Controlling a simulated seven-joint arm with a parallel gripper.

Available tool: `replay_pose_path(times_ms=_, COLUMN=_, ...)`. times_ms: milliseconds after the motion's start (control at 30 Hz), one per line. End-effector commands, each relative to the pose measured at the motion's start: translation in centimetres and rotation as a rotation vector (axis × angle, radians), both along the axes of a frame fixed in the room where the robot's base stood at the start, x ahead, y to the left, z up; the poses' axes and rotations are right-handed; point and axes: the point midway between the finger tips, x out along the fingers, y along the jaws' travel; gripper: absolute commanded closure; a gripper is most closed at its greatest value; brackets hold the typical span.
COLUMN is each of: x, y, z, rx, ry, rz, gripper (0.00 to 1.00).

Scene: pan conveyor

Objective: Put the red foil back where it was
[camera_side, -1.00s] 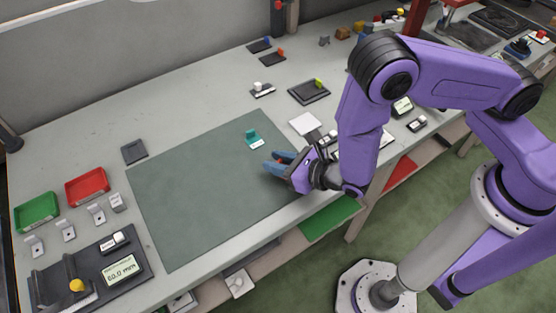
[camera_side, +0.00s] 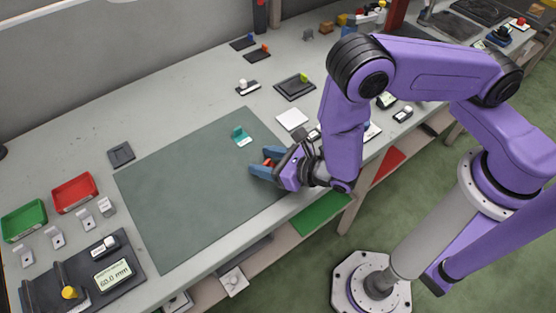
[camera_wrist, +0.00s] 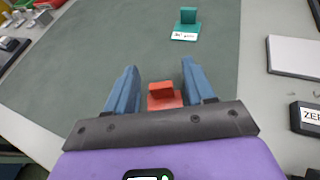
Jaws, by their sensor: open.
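The red foil piece (camera_wrist: 163,97) is a small red L-shaped block with an upright part, low in the middle of the wrist view. It sits between the two blue fingers of my gripper (camera_wrist: 160,67), which are open with visible gaps beside it. In the side view my gripper (camera_side: 260,161) is low over the right part of the green mat (camera_side: 185,200), and the red piece (camera_side: 269,162) shows partly between the fingers. Its underside is hidden, so I cannot tell whether it touches the mat.
A teal piece (camera_side: 240,134) with a white label stands on the mat beyond the fingers. A white square plate (camera_side: 292,119) lies right of the mat. Red (camera_side: 74,193) and green (camera_side: 24,221) trays and a gauge (camera_side: 113,274) reading 60.0 mm are at the left. The mat's left is clear.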

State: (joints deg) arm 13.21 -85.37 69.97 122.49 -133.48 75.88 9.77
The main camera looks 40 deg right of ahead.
Motion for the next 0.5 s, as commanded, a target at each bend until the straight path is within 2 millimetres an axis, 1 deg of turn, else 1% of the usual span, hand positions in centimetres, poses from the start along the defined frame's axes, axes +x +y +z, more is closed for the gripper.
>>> replay_pose_path(times_ms=133, x=0.0, y=0.0, z=1.2, rx=0.002, ry=0.0, rz=-0.001, gripper=0.46)
replay_pose_path(times_ms=500, x=-6.5, y=-2.5, z=3.9, rx=-0.003, ry=0.001, rz=0.008, gripper=0.46)
